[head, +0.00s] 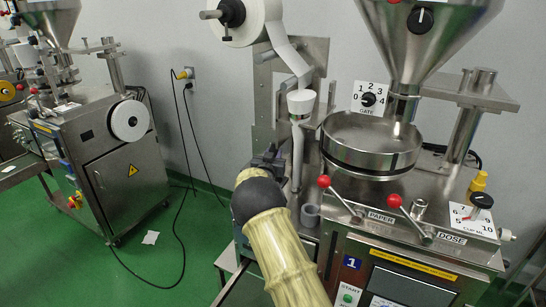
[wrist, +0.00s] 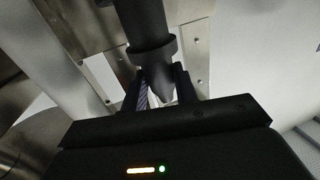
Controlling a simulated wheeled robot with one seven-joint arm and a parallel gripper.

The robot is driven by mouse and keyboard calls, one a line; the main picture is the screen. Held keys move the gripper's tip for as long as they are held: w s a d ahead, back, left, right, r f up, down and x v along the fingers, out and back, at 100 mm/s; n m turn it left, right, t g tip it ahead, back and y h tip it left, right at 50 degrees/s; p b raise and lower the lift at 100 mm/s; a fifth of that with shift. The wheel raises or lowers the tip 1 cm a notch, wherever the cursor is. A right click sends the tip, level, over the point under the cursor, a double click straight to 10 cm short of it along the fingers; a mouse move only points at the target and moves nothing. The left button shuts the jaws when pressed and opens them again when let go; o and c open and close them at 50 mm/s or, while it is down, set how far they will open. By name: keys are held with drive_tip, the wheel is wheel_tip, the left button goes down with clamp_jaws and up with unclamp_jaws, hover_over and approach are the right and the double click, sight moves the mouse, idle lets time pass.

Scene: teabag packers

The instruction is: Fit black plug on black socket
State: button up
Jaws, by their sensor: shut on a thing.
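My gripper (head: 268,158) is at the left side of the front machine, beside its upright metal plate. In the wrist view my two dark fingers (wrist: 160,92) close around a dark round piece (wrist: 150,38) with a collar and a tapered end. I take it to be the black plug, though its far end runs out of the top of the frame. In the head view my black wrist hides most of the gripper and what it holds. I cannot make out a black socket for certain in either view.
The front machine has a steel hopper (head: 425,30), a round pan (head: 372,140), red-knobbed levers (head: 340,198) and a grey ring (head: 310,214). A paper roll (head: 238,18) hangs above. A wall outlet (head: 187,74) with cords is behind. Green floor (head: 150,265) lies open at left.

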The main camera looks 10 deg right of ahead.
drive_tip(key=shift+r, duration=0.5)
drive_tip(key=shift+b, duration=0.3)
idle(1.5)
drive_tip(key=shift+f+b, duration=1.7)
drive_tip(key=shift+f, duration=0.65)
drive_tip(key=o, duration=1.1)
drive_tip(key=shift+f, duration=0.1)
drive_tip(key=shift+s+f, duration=0.1)
drive_tip(key=shift+s, duration=0.05)
drive_tip(key=b+v, duration=0.1)
drive_tip(key=v, duration=0.7)
drive_tip(key=b+v, duration=0.1)
drive_tip(key=v, duration=0.8)
drive_tip(key=shift+a+r+b, duration=0.1)
drive_tip(key=shift+r+b, duration=0.15)
drive_tip(key=shift+b, duration=0.05)
